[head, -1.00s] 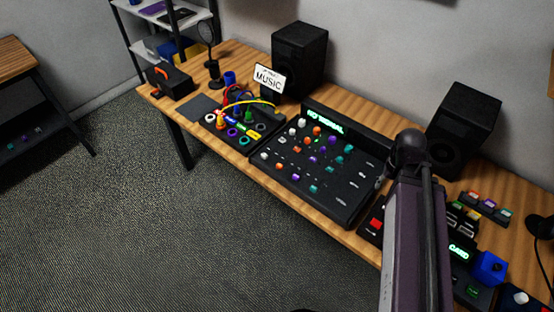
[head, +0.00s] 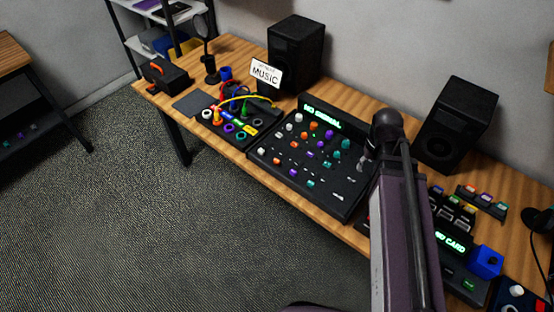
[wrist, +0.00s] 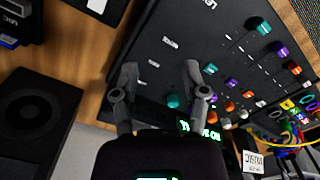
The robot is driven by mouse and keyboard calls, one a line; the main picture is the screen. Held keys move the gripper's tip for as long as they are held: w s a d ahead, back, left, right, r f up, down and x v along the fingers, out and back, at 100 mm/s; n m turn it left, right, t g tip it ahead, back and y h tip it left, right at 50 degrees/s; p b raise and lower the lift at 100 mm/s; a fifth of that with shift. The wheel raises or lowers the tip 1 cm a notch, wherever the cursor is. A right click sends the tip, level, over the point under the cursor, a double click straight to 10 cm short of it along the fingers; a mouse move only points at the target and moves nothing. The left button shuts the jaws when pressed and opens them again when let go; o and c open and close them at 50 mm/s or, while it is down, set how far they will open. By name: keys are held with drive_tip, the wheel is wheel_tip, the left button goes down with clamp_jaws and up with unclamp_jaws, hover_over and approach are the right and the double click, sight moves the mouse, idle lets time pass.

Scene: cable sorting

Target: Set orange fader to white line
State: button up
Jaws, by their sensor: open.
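The orange fader cap (head: 276,163) is on the front part of the black mixer (head: 328,205), between a white cap and a purple cap (head: 292,172). In the wrist view the orange cap (wrist: 294,68) is near the right edge, beyond the purple and teal caps. I cannot make out a white line beside its slot. My gripper (wrist: 160,72) is open and empty over the mixer's right part, apart from the orange fader. In the head view my arm hides most of the gripper.
Several coloured knobs stand behind the faders. A patch panel (head: 215,128) with cables and a MUSIC sign (head: 266,72) are left of the mixer. Speakers (head: 457,125) stand at the back.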

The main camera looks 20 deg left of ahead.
drive_tip(key=w+a+r+n+p, duration=0.1)
drive_tip(key=w+a+n, duration=0.15)
drive_tip(key=a, duration=0.45)
drive_tip(key=w+a+n, duration=0.1)
drive_tip(key=a+n, duration=0.2)
drive_tip(key=a, duration=0.5)
drive_tip(key=r+n, duration=0.1)
drive_tip(key=n, duration=0.4)
hover_over(277, 160)
drive_tip(key=shift+s+p, duration=0.1)
drive_tip(key=shift+p, duration=0.35)
drive_tip(key=shift+f, duration=0.1)
wheel_tip(277, 160, down, 14)
drive_tip(key=b, duration=1.4)
drive_tip(key=shift+r, duration=0.2)
drive_tip(key=shift+c, duration=0.2)
clamp_jaws()
